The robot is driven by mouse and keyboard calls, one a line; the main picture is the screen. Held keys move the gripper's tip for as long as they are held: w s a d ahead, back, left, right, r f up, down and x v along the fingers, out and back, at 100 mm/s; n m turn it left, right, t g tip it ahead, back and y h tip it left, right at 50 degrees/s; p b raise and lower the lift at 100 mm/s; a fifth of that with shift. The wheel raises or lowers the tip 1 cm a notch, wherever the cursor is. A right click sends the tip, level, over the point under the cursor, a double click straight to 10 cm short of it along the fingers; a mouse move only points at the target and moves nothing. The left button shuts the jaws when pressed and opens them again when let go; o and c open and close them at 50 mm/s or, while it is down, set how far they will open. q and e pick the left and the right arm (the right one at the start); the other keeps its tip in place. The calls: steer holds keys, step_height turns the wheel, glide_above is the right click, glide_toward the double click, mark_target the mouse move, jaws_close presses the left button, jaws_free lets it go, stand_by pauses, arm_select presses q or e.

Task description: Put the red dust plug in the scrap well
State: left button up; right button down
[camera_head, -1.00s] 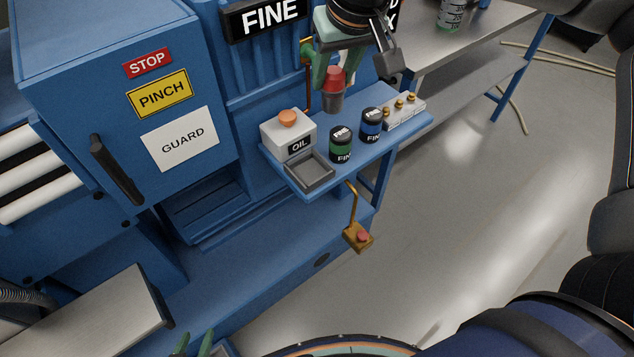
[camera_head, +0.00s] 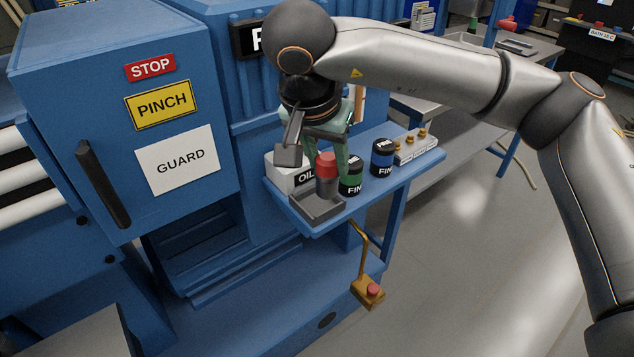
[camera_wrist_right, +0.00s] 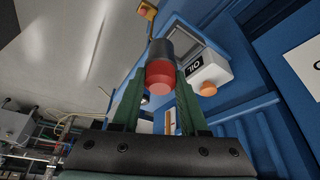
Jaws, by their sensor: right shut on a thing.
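The red dust plug (camera_head: 327,167), with a red cap and a dark grey body, is held upright between the green fingers of my right gripper (camera_head: 331,163). In the right wrist view, the plug (camera_wrist_right: 160,75) sits between both fingertips, its dark end pointing away. The scrap well, a shallow grey open tray (camera_head: 322,213), is at the front left corner of the blue shelf. The plug's lower end overlaps the tray's back part in the head view; whether it touches is unclear. The tray (camera_wrist_right: 208,50) also shows beyond the plug in the wrist view. My left gripper is out of view.
A white OIL box (camera_head: 283,178) with an orange knob (camera_wrist_right: 208,89) stands beside the tray. A green-banded can (camera_head: 350,176) and a blue-banded can (camera_head: 382,158) stand to the right, close to the gripper. A brass-knobbed block (camera_head: 418,148) is at the shelf's right.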

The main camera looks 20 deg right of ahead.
steer(key=shift+w+d+f+p, duration=0.2)
steer(key=shift+w+f, duration=1.05)
steer(key=shift+f, duration=0.45)
steer(key=shift+w+d+f+p, duration=0.1)
steer(key=shift+w+f+p, duration=0.05)
steer(key=shift+w+f, duration=1.35)
steer(key=shift+w+d+f+p, duration=0.1)
steer(key=shift+w+f+p, duration=0.1)
steer(key=shift+w+f, duration=1.25)
steer(key=shift+s+f, duration=0.4)
steer(key=shift+f, duration=0.15)
steer(key=shift+c, duration=2.2)
jaws_free()
